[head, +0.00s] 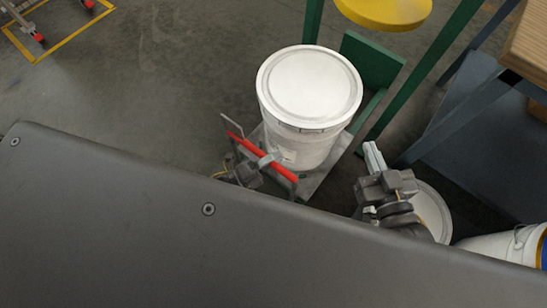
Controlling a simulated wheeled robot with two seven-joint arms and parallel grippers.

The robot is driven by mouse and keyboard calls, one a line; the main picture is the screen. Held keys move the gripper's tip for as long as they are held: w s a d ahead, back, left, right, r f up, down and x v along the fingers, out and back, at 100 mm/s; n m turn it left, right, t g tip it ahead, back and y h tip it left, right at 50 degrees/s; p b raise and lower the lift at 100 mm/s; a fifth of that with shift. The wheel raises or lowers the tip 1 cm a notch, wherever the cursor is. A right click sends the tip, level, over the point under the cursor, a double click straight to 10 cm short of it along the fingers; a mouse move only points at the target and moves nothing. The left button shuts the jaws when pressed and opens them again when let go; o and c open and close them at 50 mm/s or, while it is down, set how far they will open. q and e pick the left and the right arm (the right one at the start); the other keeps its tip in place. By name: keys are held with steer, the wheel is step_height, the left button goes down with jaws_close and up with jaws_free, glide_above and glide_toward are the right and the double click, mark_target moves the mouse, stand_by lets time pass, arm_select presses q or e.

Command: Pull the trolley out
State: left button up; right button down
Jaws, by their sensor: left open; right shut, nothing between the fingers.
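The trolley is a low grey platform (322,179) with a red handle bar (281,171) on its near left side. A white lidded bucket (310,88) stands upright on it. My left gripper (262,157) is open at the red bar, with one finger seen against the bar; I cannot tell whether the bar lies between its fingers. My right gripper (374,157) is shut and empty, right of the platform and apart from the handle. My own dark body hides the near floor and the lower parts of both arms.
A green frame (446,42) with a yellow round part (384,10) stands behind and right of the bucket. A workbench (527,45) is at the right. More white buckets (434,210) stand at lower right. Floor at the left is clear up to a yellow-marked area (75,40).

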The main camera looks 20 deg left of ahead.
arm_select(q)
steer(key=v, duration=1)
steer(key=shift+s+a, duration=0.25)
steer(key=shift+s, duration=0.05)
arm_select(e)
steer(key=shift+d+f+g+h, duration=0.3)
steer(key=shift+d+f+h, duration=0.1)
steer(key=shift+d+f, duration=0.2)
steer(key=shift+a, duration=0.15)
